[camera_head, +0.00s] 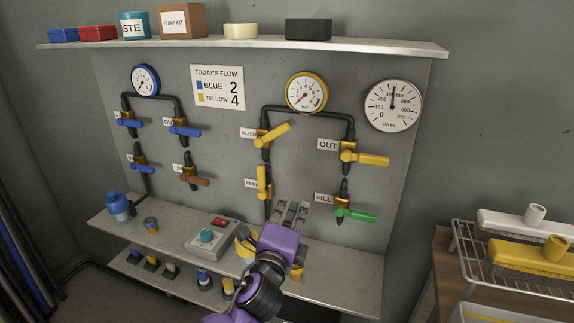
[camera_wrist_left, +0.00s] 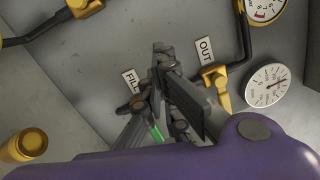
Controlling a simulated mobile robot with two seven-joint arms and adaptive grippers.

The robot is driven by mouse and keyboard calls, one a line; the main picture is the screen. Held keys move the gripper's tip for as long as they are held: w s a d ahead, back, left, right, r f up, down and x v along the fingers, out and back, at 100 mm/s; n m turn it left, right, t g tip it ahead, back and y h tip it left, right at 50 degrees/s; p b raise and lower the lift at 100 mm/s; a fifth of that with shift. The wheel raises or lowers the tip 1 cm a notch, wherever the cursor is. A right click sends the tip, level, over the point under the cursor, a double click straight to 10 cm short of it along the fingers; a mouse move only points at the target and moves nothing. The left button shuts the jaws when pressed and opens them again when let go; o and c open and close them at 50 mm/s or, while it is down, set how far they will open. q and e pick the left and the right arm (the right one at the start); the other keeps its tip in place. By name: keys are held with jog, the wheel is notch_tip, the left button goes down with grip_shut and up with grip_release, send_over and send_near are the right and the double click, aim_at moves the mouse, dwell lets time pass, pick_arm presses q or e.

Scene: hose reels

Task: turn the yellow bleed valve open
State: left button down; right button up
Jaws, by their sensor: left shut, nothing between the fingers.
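The yellow bleed valve (camera_head: 273,135) is on the grey panel under the yellow-rimmed gauge. Its lever slants up to the right, and its small label (camera_head: 249,132) is hard to read. My left gripper (camera_head: 291,211) is shut and empty, in front of the lower panel, below and slightly right of the bleed valve and apart from it. In the left wrist view my gripper's dark fingers (camera_wrist_left: 168,72) cross in front of the panel near the FILL label (camera_wrist_left: 132,80). I cannot identify the bleed valve surely in that view. My right gripper is not in view.
Nearby are the yellow OUT lever (camera_head: 365,158), a vertical yellow lever (camera_head: 264,182) and the green FILL lever (camera_head: 356,214). Blue levers (camera_head: 185,130) are on the left. A lower shelf (camera_head: 334,262) holds a control box (camera_head: 212,238). A brush rack (camera_head: 520,283) stands right.

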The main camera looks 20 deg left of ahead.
aim_at(271, 135)
pick_arm(q)
jog(key=w+a+r+m+t+y+p, duration=0.1)
jog(key=w+a+r+m, duration=0.4)
jog(key=w, duration=0.5)
notch_tip(271, 135, up, 4)
jog(key=m+p, duration=0.1)
jog(key=m, duration=0.1)
jog(key=shift+w+a+m+y, duration=0.2)
jog(key=shift+w+m+y, duration=0.05)
jog(key=shift+m+y, duration=0.05)
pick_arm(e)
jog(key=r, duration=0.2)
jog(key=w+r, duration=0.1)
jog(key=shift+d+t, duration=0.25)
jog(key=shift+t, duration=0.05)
pick_arm(q)
jog(key=shift+w+f, duration=0.1)
jog(key=shift+w, duration=0.1)
